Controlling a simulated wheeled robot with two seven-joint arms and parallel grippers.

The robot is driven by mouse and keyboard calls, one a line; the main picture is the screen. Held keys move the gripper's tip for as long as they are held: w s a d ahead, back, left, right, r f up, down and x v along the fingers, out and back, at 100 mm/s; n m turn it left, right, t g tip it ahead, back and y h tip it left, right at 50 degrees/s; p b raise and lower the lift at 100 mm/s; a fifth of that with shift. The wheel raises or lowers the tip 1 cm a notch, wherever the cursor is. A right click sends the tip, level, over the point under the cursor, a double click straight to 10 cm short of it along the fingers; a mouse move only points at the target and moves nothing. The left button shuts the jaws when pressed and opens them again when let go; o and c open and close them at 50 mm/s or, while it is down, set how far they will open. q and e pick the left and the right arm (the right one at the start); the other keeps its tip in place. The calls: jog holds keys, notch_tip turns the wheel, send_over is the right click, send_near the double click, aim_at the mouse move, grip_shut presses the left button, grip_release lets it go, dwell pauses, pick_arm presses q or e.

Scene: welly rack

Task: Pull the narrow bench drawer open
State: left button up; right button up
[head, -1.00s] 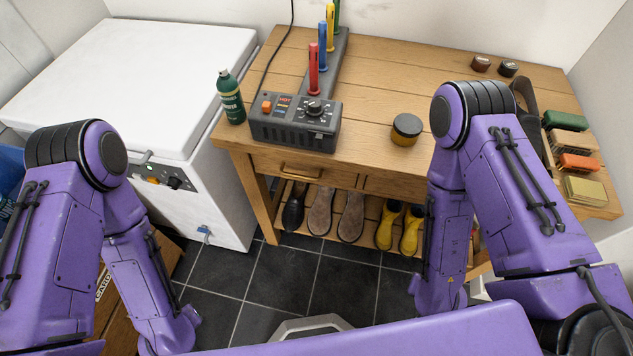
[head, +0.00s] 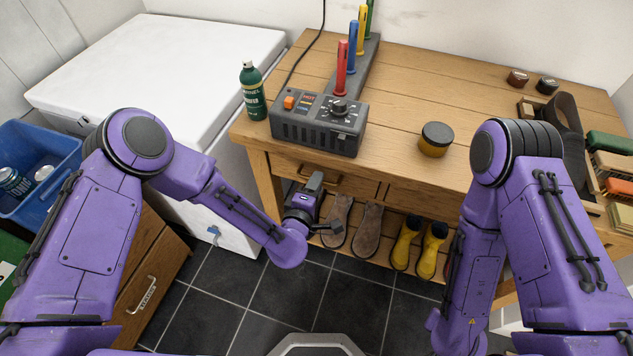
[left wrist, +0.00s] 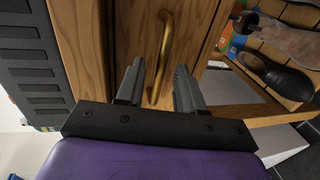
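The bench drawer (head: 288,167) with a brass bar handle is at the left under the wooden bench top. It looks closed. In the left wrist view, its handle (left wrist: 165,40) points toward my left gripper (left wrist: 158,78), whose two fingers are apart. The near end of the handle shows between the fingers, with gaps on both sides. In the head view my left gripper (head: 314,183) is in front of the drawer and hides part of the handle. My right gripper is out of view, below my right arm.
A grey control box (head: 318,128) with coloured upright posts behind it sits above the drawer. A green bottle (head: 252,92) and a round tin (head: 436,139) stand on the bench top. Shoes and yellow boots (head: 405,243) are on the shelf below. A white chest (head: 170,65) stands left.

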pick_arm(q)
jog(key=shift+w+d, duration=0.15)
jog(key=shift+w, duration=0.2)
jog(key=shift+f, duration=0.1)
grip_shut()
dwell(1.1)
